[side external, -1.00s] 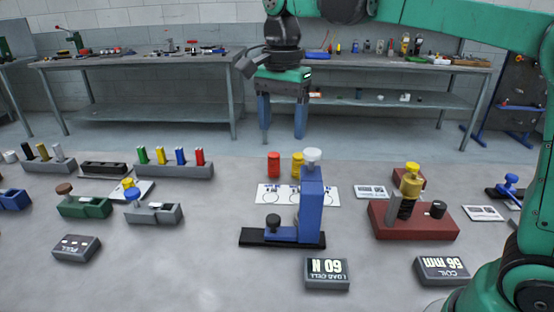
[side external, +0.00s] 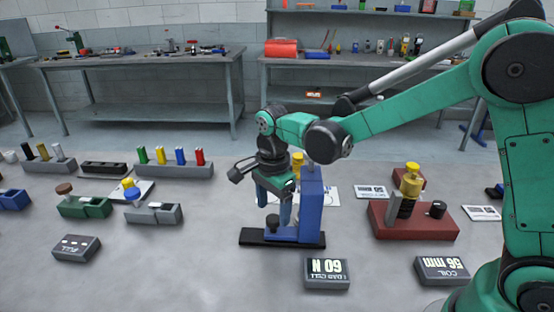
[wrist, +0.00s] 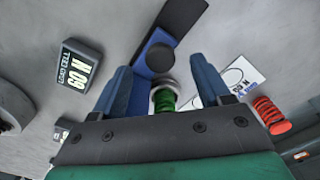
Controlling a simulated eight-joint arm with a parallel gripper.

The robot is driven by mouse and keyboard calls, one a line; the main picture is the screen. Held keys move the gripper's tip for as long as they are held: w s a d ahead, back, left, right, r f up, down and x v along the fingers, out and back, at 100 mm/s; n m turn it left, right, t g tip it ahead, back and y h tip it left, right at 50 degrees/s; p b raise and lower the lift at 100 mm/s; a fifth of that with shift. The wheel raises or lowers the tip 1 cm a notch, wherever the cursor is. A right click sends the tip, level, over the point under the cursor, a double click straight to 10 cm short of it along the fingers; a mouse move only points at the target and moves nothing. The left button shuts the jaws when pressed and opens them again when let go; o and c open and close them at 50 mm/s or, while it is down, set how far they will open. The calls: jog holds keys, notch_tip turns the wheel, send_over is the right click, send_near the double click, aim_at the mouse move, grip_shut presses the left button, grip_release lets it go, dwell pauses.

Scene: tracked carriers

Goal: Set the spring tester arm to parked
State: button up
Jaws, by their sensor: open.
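The spring tester appears to be the blue upright column (side external: 312,208) on a flat black base (side external: 258,238), with a black knob (side external: 272,221) low on the left. Its white top knob is hidden behind my arm. My gripper (side external: 274,204) points down just left of the column, above the black knob. In the wrist view my gripper (wrist: 160,65) has its two blue fingers apart. A round black disc (wrist: 160,57) shows between and beyond the fingertips. A green coil (wrist: 165,101) with a pale ring lies between the fingers in this view; contact cannot be told.
The load cell box (side external: 327,273) reading 60 N stands in front. A dark red stand (side external: 415,222) with a yellow knob and the coil box (side external: 442,269) are to the right. A red spring (wrist: 272,115) stands near a white card (wrist: 245,78). Grey bench shows at front left.

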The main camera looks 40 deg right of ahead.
jog(key=shift+f, duration=1.1)
grip_shut()
dwell(0.7)
